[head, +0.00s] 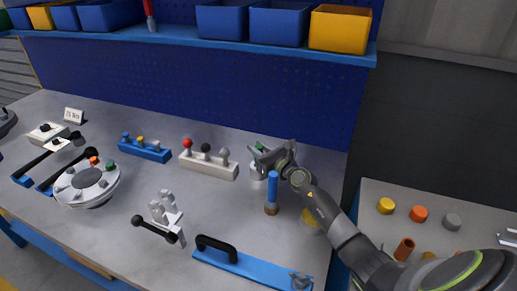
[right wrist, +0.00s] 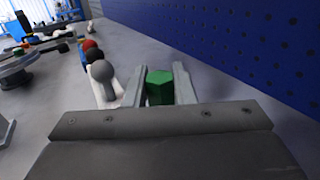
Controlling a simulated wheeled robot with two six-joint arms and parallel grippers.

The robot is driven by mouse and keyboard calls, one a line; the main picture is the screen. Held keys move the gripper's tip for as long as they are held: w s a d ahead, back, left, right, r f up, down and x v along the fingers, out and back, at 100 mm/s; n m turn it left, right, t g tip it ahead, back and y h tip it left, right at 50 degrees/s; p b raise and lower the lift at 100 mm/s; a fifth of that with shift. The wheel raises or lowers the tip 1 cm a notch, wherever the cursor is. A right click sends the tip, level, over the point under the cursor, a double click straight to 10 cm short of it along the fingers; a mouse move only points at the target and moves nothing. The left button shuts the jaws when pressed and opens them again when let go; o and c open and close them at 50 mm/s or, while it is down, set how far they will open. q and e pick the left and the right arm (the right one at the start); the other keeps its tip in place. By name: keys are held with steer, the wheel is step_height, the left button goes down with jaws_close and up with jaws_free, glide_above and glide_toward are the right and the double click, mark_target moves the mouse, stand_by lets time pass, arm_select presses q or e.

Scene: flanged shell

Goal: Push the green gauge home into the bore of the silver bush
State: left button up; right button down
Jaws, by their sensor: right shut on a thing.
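My right gripper (head: 270,158) reaches in from the right of the head view, low over the back of the bench. It is shut on the green gauge (right wrist: 159,87), whose green head shows between the two fingers in the right wrist view. In the head view only a little of the gauge's green (head: 260,146) shows beside the fingers. A pale silver cylinder, which looks like the bush (head: 257,173), stands just under the gripper. The fingers hide where gauge and bush meet, so I cannot tell how deep the gauge sits. My left gripper is not in view.
A white block (head: 208,168) with red, black and grey knobs stands just left of the gripper. A blue-handled tool (head: 272,188) stands upright in front. A round flanged shell (head: 88,185) is at left. The blue pegboard (head: 200,95) rises close behind.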

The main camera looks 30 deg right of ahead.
steer(key=c, duration=1.1)
jaws_free()
step_height(320, 180, up, 10)
steer(key=p, duration=0.7)
